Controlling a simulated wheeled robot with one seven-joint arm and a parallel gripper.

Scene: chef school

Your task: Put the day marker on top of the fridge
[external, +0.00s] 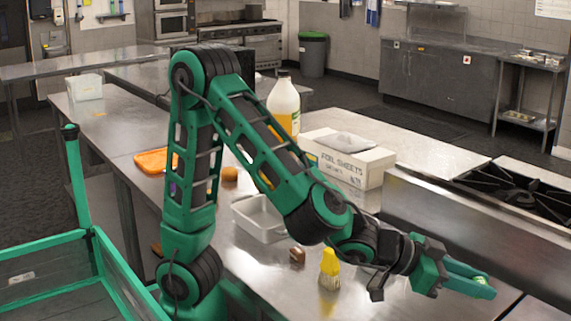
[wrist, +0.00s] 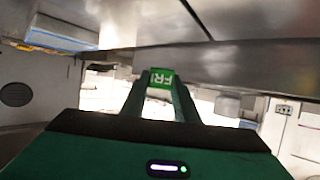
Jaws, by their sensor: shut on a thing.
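The day marker is a small green block with white letters reading "FRI" in the wrist view (wrist: 161,79). It sits between the two fingertips of my gripper (wrist: 160,85), which is shut on it. Only a small pale green bit of the marker shows there, at the fingertips. I cannot make out a fridge for certain in either view.
A yellow brush (external: 329,270), a metal pan (external: 262,218), a foil sheets box (external: 345,160) and a jug (external: 284,107) stand on the steel table (external: 110,125). A stove (external: 510,195) is at the right. Steel cabinets (external: 437,75) stand behind.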

